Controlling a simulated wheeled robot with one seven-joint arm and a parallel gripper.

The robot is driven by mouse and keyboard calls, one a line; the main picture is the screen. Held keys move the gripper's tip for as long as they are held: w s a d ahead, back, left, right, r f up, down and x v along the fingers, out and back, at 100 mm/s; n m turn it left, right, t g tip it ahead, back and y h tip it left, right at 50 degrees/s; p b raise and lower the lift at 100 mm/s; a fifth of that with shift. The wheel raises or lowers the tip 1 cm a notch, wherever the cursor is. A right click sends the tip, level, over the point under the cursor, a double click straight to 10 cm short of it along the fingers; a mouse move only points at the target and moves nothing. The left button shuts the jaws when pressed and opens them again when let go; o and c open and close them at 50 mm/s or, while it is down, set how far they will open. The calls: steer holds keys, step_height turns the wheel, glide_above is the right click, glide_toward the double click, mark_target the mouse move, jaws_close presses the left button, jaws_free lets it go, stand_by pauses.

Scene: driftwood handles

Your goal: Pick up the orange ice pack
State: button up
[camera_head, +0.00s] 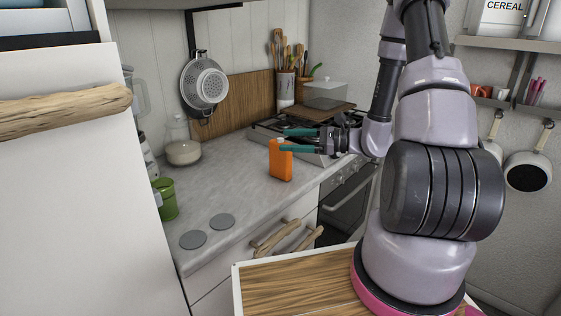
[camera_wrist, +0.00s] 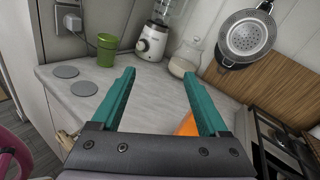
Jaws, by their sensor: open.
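The orange ice pack (camera_head: 280,165) stands upright on the grey counter (camera_head: 235,185), near its front edge by the stove. My gripper (camera_head: 283,140) reaches in from the right, with its teal fingers at the height of the pack's top; one finger overlaps the pack in the picture. In the wrist view my gripper (camera_wrist: 158,75) is open, with nothing held between the fingertips. There a sliver of the ice pack (camera_wrist: 186,125) shows beside the inner side of the right finger, which hides the rest. I cannot tell whether the finger touches it.
A green cup (camera_head: 165,199), a glass jar (camera_head: 182,145) and a blender (camera_wrist: 153,35) stand on the counter. Two grey discs (camera_head: 207,232) lie at its near end. A stove (camera_head: 265,133) is on the right, and a colander (camera_head: 204,84) hangs behind. The counter's middle is clear.

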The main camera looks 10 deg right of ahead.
mark_target(280, 154)
steer(key=w+d+f+m+t+h, duration=0.1)
steer(key=d+f+m+t, duration=0.1)
steer(key=f, duration=0.1)
steer(key=w+d+f+m+t+h, duration=0.1)
steer(key=d+f+m+t, duration=0.1)
steer(key=f+m, duration=0.1)
steer(key=w+d+f+m+t+h, duration=0.1)
steer(key=w+f+m+t+h, duration=0.1)
steer(key=f+m, duration=0.1)
steer(key=shift+w+d+f+t, duration=0.1)
steer(key=shift+d+f+t, duration=0.1)
steer(key=shift+f, duration=0.25)
steer(key=shift+d+f+t, duration=0.2)
steer(key=shift+f, duration=0.2)
steer(key=x, duration=1)
steer(key=shift+r, duration=0.15)
jaws_close()
